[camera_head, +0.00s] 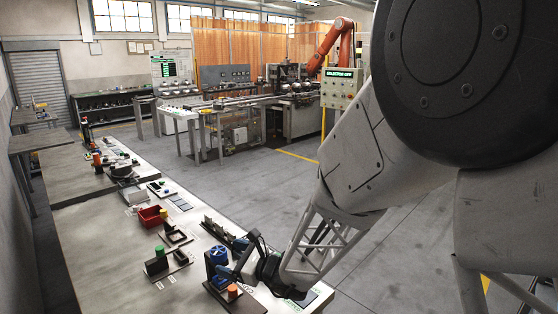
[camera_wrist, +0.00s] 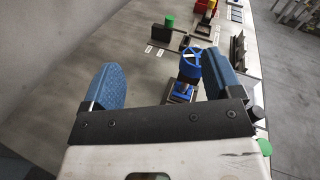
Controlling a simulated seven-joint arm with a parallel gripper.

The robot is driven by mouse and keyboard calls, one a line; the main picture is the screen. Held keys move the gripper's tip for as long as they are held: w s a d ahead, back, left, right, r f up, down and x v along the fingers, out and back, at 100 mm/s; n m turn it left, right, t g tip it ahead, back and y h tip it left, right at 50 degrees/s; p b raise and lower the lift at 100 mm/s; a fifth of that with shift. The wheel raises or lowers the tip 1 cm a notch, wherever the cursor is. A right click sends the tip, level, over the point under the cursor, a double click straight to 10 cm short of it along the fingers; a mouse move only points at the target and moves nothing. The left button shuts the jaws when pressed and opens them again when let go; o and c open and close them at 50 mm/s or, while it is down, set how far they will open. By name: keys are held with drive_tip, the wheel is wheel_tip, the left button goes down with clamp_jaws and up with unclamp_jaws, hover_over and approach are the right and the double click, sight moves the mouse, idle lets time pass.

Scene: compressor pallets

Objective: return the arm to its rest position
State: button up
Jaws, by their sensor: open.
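My gripper (camera_head: 229,262) is low over the near right end of the long workbench (camera_head: 95,230) in the head view, with my arm reaching down to it from the right. In the wrist view my gripper (camera_wrist: 164,78) has its two blue fingers wide apart, with nothing held between them. A blue handwheel part (camera_wrist: 190,66) stands on a dark base beyond the fingers, nearer the right finger. It also shows as a blue round part (camera_head: 216,257) beside the gripper in the head view. I cannot tell whether a finger touches it.
A green-topped black fixture (camera_head: 157,261), a red bin (camera_head: 152,216) and a black bracket (camera_head: 218,230) stand on the bench nearby. An orange-topped part (camera_head: 232,291) is close to the gripper. Open grey floor (camera_head: 270,190) lies right of the bench. An orange robot (camera_head: 335,42) stands far back.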

drive_tip(key=s+d+r+n+g+h, duration=0.2)
drive_tip(key=s+d+r+n+g, duration=0.15)
drive_tip(key=s+d+n, duration=0.35)
drive_tip(key=s+d+r+n+g+h, duration=0.25)
drive_tip(key=s+r+n, duration=0.2)
drive_tip(key=s, duration=0.45)
drive_tip(key=s+d+r+n+h, duration=0.1)
drive_tip(key=s+d+n+h, duration=0.3)
drive_tip(key=s+d, duration=0.3)
drive_tip(key=s+d+r+n+t+h, duration=0.1)
drive_tip(key=s+d+n+h, duration=0.3)
drive_tip(key=d, duration=1)
drive_tip(key=s+r+h, duration=0.1)
drive_tip(key=s+h, duration=0.2)
drive_tip(key=shift+s+d+r, duration=0.15)
drive_tip(key=shift+d+r, duration=0.1)
drive_tip(key=shift+d, duration=0.1)
drive_tip(key=shift+n, duration=0.25)
